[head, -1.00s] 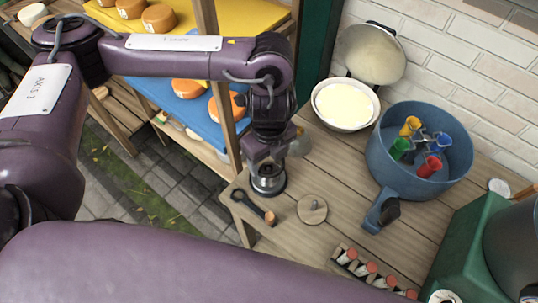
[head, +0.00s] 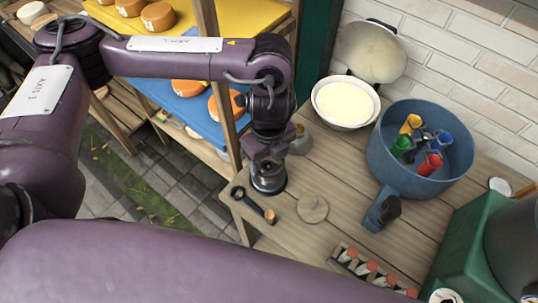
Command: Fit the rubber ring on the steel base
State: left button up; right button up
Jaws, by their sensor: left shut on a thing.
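My left gripper (head: 267,166) points straight down at the left end of the wooden bench. Directly below it is the steel base (head: 267,180), a short shiny cylinder, its top partly hidden by the gripper. A dark band, seemingly the rubber ring (head: 269,190), goes around the lower part of the steel. My left gripper is shut, apparently on this ring, though the fingertips are small and partly hidden. I cannot tell whether the ring is fully seated. My right gripper is not in view.
A dark ring-ended tool (head: 254,205) and a round wooden disc (head: 312,208) lie close in front. A cream bowl (head: 345,103) and blue pan (head: 419,150) with coloured cups stand to the right. A shelf post (head: 222,85) rises close on the left.

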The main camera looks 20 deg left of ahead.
aim_at(269, 166)
pick_arm(q)
jog(key=shift+f+b, duration=1.8)
jog(key=shift+f, duration=1.05)
dwell(0.7)
jog(key=o, duration=1.2)
jog(key=shift+c, duration=0.2)
jog(key=shift+r, duration=0.15)
notch_tip(269, 166, up, 8)
jog(key=p, duration=0.9)
jog(key=shift+r, duration=0.25)
jog(key=shift+s+f, duration=0.1)
